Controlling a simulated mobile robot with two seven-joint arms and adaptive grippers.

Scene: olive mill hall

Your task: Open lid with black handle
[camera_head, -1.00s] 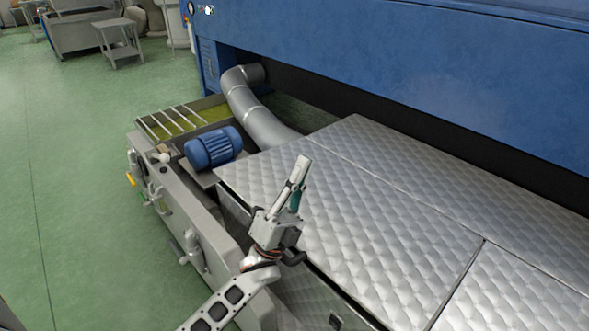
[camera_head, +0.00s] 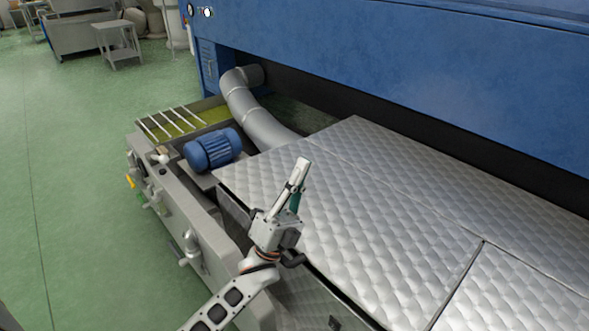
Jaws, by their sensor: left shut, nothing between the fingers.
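A quilted metal lid (camera_head: 350,215) covers the trough in the middle of the head view. Its left and front edges stand above the trough's side wall, with a dark gap beneath. My left gripper (camera_head: 301,172) is shut and empty, its fingers pointing up and away over the lid's left part. I cannot tell whether the fingers touch the lid. A small black piece (camera_head: 293,259) shows beside the gripper's base at the lid's front edge; I cannot tell whether it is the handle or part of my gripper. My right gripper is out of view.
A blue motor (camera_head: 213,149) and a grey duct (camera_head: 253,114) lie left of and behind the lid. A second quilted panel (camera_head: 520,290) adjoins at the right. A large blue machine (camera_head: 420,70) stands behind. Green floor (camera_head: 75,200) is clear at the left.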

